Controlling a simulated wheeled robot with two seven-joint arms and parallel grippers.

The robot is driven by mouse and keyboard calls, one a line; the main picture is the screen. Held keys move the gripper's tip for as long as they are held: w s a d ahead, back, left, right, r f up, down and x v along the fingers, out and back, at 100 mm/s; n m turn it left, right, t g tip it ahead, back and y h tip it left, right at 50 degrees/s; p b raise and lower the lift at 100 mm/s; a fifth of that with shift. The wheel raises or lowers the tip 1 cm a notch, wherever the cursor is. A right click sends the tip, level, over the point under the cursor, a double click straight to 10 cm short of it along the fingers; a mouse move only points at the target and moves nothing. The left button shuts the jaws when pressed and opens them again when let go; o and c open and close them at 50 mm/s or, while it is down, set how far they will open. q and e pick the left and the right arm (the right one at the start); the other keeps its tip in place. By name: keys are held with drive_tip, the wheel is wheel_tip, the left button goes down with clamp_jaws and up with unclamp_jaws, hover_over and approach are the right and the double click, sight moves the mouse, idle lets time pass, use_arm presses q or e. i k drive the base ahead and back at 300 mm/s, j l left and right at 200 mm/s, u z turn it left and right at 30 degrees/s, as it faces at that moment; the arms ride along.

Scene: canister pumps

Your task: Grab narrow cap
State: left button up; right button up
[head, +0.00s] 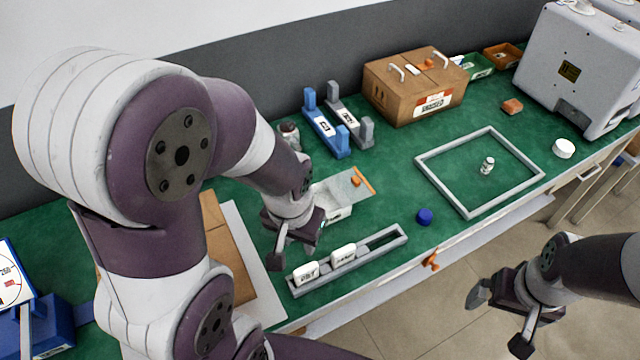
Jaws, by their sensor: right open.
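A small blue cap (425,216) lies on the green bench top near the front edge. A wider white cap (563,148) lies further right, beside the large grey machine. I cannot tell for certain which one the task calls narrow; the blue one looks smaller. My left gripper (294,252) points down behind the slotted grey rail, left of the blue cap and apart from it. Its jaws are too unclear to judge. My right gripper (498,320) is open and empty, in front of the bench and below right of the blue cap.
A grey square frame (450,188) surrounds a small silver-white part (487,165). The slotted rail (382,243) holds two white labelled blocks. A brown case (415,88), blue and grey stands (325,128) and the grey machine (575,65) stand behind. Bench around the blue cap is clear.

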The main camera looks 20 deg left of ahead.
sight(424, 217)
drive_tip(key=i+l, duration=0.25)
drive_tip(key=l, duration=0.15)
drive_tip(key=i+l, duration=0.55)
drive_tip(key=l, duration=0.25)
drive_tip(key=i+l, duration=0.25)
drive_tip(key=l, duration=0.2)
drive_tip(key=i+l+u, duration=0.1)
drive_tip(key=u, duration=0.3)
drive_tip(key=l+u, duration=0.15)
drive_tip(key=u, duration=0.25)
drive_tip(key=i+l+u, duration=0.1)
drive_tip(key=u, duration=0.3)
drive_tip(key=l, duration=0.1)
